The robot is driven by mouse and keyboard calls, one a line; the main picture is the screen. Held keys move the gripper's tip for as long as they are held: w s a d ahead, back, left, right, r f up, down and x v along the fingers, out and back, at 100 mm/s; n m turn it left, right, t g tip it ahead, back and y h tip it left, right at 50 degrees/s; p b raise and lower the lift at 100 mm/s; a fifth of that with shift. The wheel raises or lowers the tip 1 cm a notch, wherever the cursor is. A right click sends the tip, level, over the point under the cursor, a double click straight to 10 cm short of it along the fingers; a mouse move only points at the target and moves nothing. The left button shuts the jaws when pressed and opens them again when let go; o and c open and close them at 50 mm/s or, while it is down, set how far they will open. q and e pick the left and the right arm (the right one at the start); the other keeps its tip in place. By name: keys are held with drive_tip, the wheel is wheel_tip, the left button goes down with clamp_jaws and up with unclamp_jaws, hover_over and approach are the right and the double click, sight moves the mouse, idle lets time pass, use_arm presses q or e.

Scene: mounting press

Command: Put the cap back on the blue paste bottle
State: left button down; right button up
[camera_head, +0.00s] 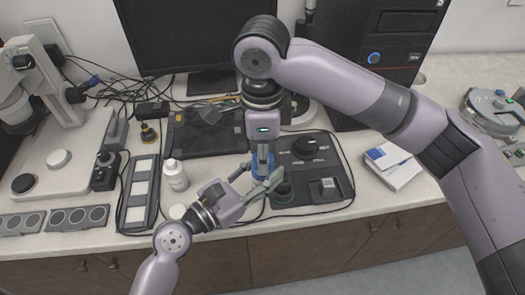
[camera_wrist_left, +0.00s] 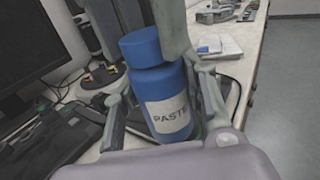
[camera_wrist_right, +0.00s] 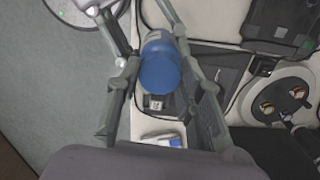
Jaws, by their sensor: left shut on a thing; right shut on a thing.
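The blue paste bottle (camera_wrist_left: 170,108), with a white PASTE label, stands upright between the fingers of my left gripper (camera_head: 268,184) in the left wrist view. My left gripper is shut on its body. The blue cap (camera_wrist_left: 140,47) is at the top of the bottle, and a dark line separates it from the body. My right gripper (camera_head: 262,158) points down from above and is shut on the cap. The right wrist view shows the round cap top (camera_wrist_right: 160,77) between its fingers. I cannot tell whether the cap is fully seated. In the head view the grippers largely hide the bottle.
A white bottle (camera_head: 175,176) stands left of the grippers. A dark device base (camera_head: 325,160) lies just right of them. A monitor (camera_head: 190,35) is behind, and a white-and-blue box (camera_head: 392,166) lies to the right. The bench's front edge is close below.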

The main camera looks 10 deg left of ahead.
drive_tip(key=shift+m, duration=0.3)
drive_tip(key=o, duration=0.7)
drive_tip(key=shift+o, duration=0.2)
drive_tip(key=shift+r, duration=2.3)
drive_tip(key=shift+c, duration=0.4)
